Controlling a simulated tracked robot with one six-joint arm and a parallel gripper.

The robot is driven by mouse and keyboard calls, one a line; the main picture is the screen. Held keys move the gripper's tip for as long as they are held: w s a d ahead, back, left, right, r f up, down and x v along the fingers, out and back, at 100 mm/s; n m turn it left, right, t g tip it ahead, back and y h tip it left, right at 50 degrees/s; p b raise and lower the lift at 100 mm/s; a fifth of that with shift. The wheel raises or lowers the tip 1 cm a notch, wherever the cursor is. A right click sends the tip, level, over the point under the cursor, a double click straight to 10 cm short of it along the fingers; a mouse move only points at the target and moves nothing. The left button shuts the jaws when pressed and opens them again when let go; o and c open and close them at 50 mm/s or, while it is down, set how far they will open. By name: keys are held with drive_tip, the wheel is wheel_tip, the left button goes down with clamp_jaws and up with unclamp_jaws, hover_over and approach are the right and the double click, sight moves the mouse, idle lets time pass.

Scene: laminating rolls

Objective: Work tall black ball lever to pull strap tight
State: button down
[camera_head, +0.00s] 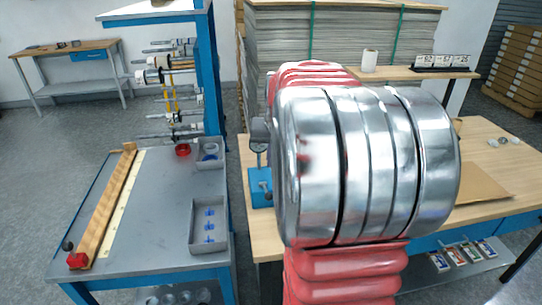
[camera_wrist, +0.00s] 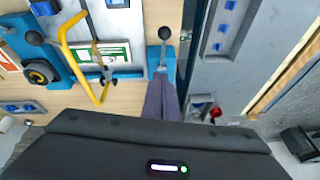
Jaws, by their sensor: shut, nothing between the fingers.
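The tall black ball lever (camera_wrist: 165,33) shows in the wrist view, its ball on a thin stem rising from a blue base (camera_wrist: 155,60) at the bench's edge. My gripper (camera_wrist: 162,84) is shut and empty; its dark fingers point up the picture towards the base, below the ball. I cannot tell whether they touch the base. In the head view a blue base (camera_head: 260,187) shows left of my arm, which covers much of the bench behind it. I cannot make out the strap for certain.
A yellow bent handle (camera_wrist: 78,45) and a black knob (camera_wrist: 106,75) stand left of the lever. A gap separates the benches.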

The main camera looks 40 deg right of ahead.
hover_over(266, 190)
drive_tip(key=s, duration=0.1)
wheel_tip(266, 190, down, 6)
drive_tip(key=shift+s+a+f, duration=0.4)
drive_tip(key=shift+s, duration=0.2)
drive_tip(key=shift+s+a+f, duration=0.4)
drive_tip(key=shift+s, duration=0.2)
